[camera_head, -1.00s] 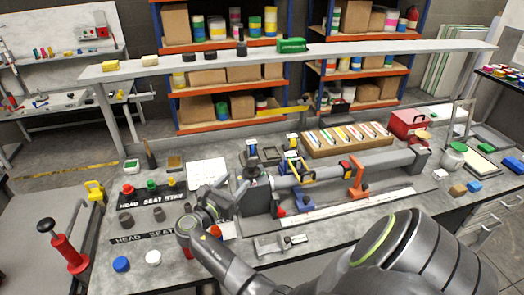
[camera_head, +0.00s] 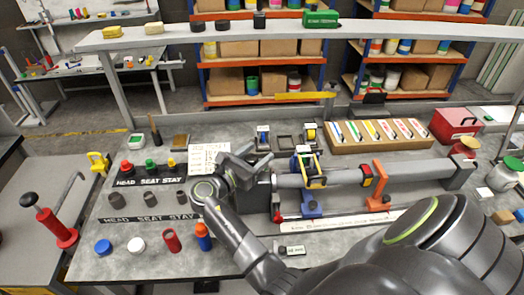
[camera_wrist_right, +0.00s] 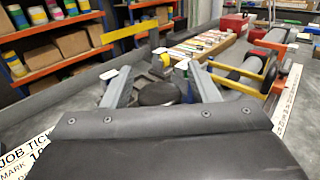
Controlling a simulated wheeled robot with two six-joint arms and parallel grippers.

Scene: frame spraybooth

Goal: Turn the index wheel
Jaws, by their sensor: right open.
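My right gripper (camera_head: 250,156) is over the left end of the long grey fixture (camera_head: 430,178) in the head view. In the right wrist view its two grey fingers (camera_wrist_right: 158,72) are spread apart and hold nothing. A dark round disc (camera_wrist_right: 158,94), which looks like the index wheel, shows between and just beyond the fingers. I cannot tell whether the fingers touch it. In the head view my gripper and wrist hide that end of the fixture, so the wheel is not clear there. My left gripper is not in view.
A blue stand (camera_head: 310,206) and an orange stand (camera_head: 377,190) are along the fixture. Behind it is a wooden tray (camera_head: 350,147) of coloured strips. A red cup (camera_head: 172,241) and an orange-capped blue bottle (camera_head: 203,236) stand close to my right forearm. A grey shelf (camera_head: 200,33) spans the back.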

